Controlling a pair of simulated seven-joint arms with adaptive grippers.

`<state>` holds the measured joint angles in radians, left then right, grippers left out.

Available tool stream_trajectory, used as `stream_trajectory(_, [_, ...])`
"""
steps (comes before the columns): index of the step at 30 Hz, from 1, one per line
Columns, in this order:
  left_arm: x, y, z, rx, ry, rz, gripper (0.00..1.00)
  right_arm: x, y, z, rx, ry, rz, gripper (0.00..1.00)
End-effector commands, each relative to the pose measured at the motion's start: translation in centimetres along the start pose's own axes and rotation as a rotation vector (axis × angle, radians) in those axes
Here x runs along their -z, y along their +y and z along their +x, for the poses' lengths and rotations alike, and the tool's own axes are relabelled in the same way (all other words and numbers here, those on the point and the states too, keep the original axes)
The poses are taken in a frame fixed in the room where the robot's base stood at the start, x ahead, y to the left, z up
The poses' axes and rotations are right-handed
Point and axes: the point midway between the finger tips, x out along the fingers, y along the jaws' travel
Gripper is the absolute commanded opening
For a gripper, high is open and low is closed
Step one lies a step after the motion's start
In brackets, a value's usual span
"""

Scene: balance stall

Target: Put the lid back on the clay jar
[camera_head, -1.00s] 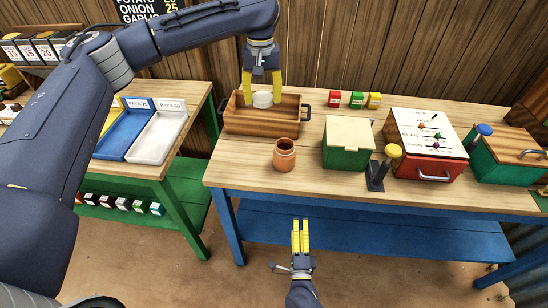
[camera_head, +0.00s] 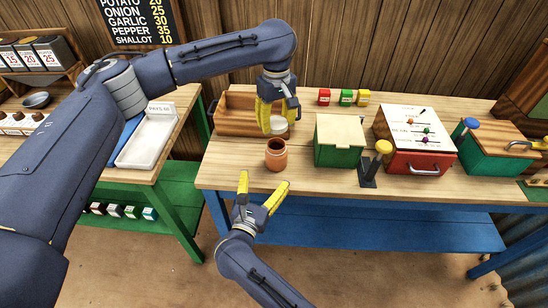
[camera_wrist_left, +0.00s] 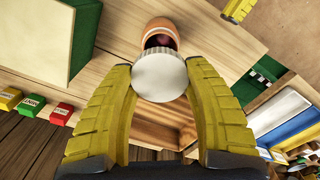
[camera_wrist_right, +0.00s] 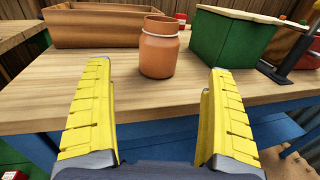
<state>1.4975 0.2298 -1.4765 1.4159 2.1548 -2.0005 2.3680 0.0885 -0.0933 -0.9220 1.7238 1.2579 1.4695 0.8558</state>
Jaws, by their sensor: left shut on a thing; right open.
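The orange-brown clay jar (camera_head: 276,157) stands upright and open near the front edge of the table. Its dark mouth shows in the left wrist view, where the jar (camera_wrist_left: 157,27) is partly hidden by the lid. The pale round lid (camera_head: 278,126) is held between the fingers of my left gripper (camera_head: 278,114), apart from the jar, just behind and above it. The lid (camera_wrist_left: 160,77) sits at the fingertips in the left wrist view. My right gripper (camera_head: 262,187) is open and empty in front of the table edge, its fingers pointing toward the jar (camera_wrist_right: 159,52).
A wooden tray (camera_head: 222,127) stands behind the jar on the left. A green box (camera_head: 338,143) stands to the right of the jar, with a black stand with a yellow knob (camera_head: 383,147) and a red box (camera_head: 415,160) beyond. Small coloured boxes (camera_head: 345,97) line the back.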

Motion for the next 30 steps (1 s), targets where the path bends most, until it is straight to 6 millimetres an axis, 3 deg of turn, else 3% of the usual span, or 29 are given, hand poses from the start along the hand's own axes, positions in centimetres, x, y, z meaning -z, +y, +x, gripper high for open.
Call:
stream_trajectory(17, [0.0, 0.0, 0.1, 0.0, 0.001, -0.003, 0.37, -0.1, 0.1, 0.9, 0.001, 0.001, 0.001, 0.9])
stream_trajectory(30, [0.0, 0.0, 0.1, 0.0, 0.001, -0.002, 0.37, -0.1, 0.1, 7.4, 0.002, 0.0, -0.001, 0.9])
